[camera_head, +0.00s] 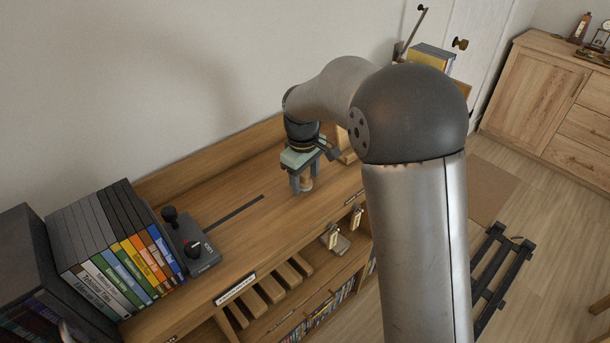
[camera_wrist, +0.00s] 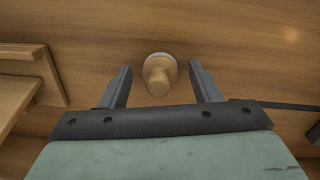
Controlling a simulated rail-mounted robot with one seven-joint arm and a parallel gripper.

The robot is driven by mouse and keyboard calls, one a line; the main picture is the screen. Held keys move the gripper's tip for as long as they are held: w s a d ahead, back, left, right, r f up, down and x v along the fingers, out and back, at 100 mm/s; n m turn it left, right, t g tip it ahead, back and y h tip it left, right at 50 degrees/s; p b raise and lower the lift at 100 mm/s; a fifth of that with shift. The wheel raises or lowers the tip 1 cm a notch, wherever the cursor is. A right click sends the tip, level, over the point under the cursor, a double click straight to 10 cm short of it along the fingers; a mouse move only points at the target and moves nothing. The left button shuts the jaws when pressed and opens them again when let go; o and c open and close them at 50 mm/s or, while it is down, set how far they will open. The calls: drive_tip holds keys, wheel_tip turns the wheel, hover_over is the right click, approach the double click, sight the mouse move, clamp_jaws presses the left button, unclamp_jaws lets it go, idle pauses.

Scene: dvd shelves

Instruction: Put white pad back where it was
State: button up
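A turned wooden knob (camera_wrist: 158,76) with a thin white rim at its base, which may be the white pad (camera_wrist: 161,55), stands on the wooden top in the wrist view. The base is mostly hidden under the knob. My gripper (camera_wrist: 160,67) is open, with one finger on each side of the knob and visible gaps between. In the head view my gripper (camera_head: 306,182) points down over the wooden top, and the knob shows only as a small wooden piece between the fingers. I cannot tell the fingertips' height above the surface.
The wooden top (camera_head: 238,190) has a dark strip (camera_head: 236,208) along it. A black joystick box (camera_head: 195,251) and a row of DVD cases (camera_head: 125,258) stand at the left. A wooden stand (camera_wrist: 40,75) is left in the wrist view. A wall runs behind.

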sight(303, 176)
drive_tip(key=shift+r, duration=0.1)
wheel_tip(303, 176, up, 12)
drive_tip(key=s+d+f+m, duration=0.3)
drive_tip(key=s+d, duration=0.2)
drive_tip(key=s, duration=0.4)
drive_tip(key=s+d+f+m, duration=0.3)
drive_tip(key=s+d, duration=0.2)
drive_tip(key=s, duration=0.5)
drive_tip(key=s+d+f+m, duration=0.3)
drive_tip(key=s+d+m, duration=0.1)
drive_tip(key=s, duration=0.6)
drive_tip(key=shift+d+f, duration=0.15)
drive_tip(key=shift+d, duration=0.6)
